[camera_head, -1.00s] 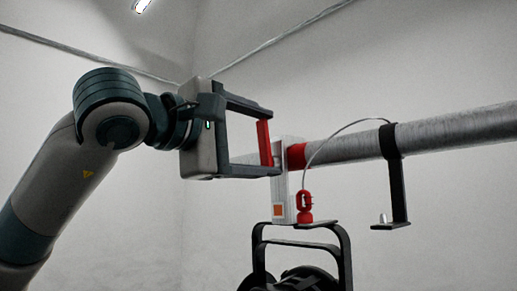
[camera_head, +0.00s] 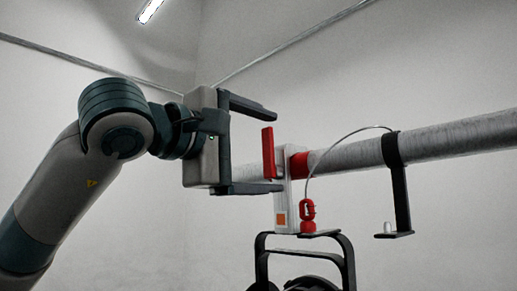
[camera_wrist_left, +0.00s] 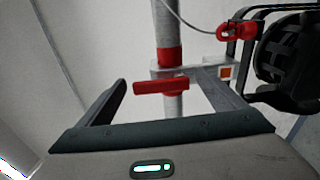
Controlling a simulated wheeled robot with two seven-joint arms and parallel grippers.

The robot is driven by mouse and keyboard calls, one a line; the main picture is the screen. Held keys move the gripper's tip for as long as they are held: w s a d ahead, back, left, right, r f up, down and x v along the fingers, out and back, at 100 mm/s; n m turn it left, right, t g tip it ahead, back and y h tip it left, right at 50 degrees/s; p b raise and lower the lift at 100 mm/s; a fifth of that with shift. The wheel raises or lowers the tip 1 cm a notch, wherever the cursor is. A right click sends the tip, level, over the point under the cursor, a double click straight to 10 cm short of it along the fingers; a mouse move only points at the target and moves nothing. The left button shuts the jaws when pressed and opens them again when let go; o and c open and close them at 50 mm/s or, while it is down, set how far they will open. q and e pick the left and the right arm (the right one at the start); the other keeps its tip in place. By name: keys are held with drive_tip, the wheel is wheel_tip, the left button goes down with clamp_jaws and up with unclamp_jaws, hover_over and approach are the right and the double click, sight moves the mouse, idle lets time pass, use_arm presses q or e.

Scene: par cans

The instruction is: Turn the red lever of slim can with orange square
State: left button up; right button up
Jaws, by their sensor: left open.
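The slim can (camera_head: 308,285) hangs low in the head view, mostly cut off by the bottom edge; it shows dark in the wrist view (camera_wrist_left: 290,65). Its pale clamp (camera_head: 289,205) bears an orange square (camera_head: 280,219). The red lever (camera_head: 268,152) stands upright at the clamp's left side; it lies crosswise in the left wrist view (camera_wrist_left: 160,86). My left gripper (camera_head: 277,151) is open, its fingertips above and below the lever, near the finger ends. I cannot tell whether either finger touches it. My right gripper is not in view.
A grey pipe (camera_head: 450,140) with a red band (camera_head: 299,165) runs behind the clamp. A red safety hook (camera_head: 308,214) on a thin cable is beside the clamp. A black bracket (camera_head: 398,190) hangs farther right.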

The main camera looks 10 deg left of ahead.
use_arm(q)
drive_tip(key=shift+s, duration=0.1)
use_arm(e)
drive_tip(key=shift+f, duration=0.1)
use_arm(q)
drive_tip(key=shift+s+a+f, duration=0.1)
drive_tip(key=shift+s+a, duration=0.2)
drive_tip(key=shift+s, duration=0.1)
drive_tip(key=b+v, duration=0.4)
drive_tip(key=v, duration=1.2)
drive_tip(key=shift+b, duration=0.35)
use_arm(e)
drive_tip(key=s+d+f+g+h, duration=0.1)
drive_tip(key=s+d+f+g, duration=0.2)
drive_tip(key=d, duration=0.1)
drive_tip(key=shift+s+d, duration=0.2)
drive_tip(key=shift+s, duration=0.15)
use_arm(q)
drive_tip(key=shift+s, duration=0.1)
